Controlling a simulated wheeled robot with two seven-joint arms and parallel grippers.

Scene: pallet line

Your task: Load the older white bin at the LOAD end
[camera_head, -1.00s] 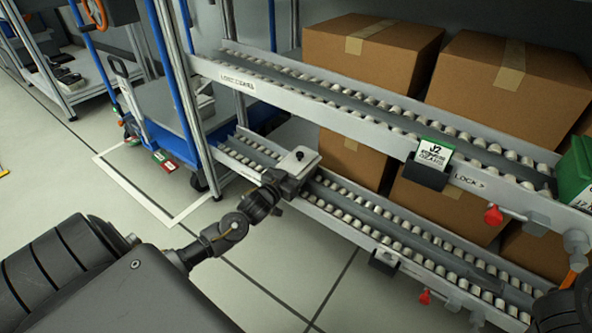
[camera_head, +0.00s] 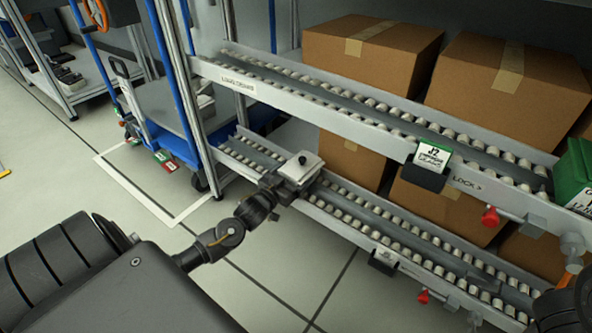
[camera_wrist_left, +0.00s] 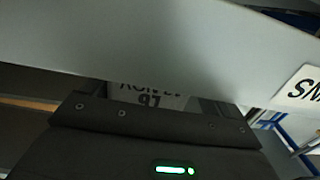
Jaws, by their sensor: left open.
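My left gripper (camera_head: 300,168) is at the lower roller lane (camera_head: 385,222), near its left end. In the left wrist view a pale label (camera_wrist_left: 150,98) with partly hidden print shows just past the dark gripper body (camera_wrist_left: 150,140). I cannot tell whether this label is on a white bin. A sign starting "LOAD" (camera_head: 238,84) is on the upper rail's left end. My right gripper is out of view.
The upper roller lane (camera_head: 330,92) runs above the lower one, and a pale rail (camera_wrist_left: 130,40) crosses close over my left gripper. A green bin (camera_head: 575,172) stands at the upper lane's right end. Cardboard boxes (camera_head: 370,50) fill the back. A blue cart (camera_head: 175,135) stands left.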

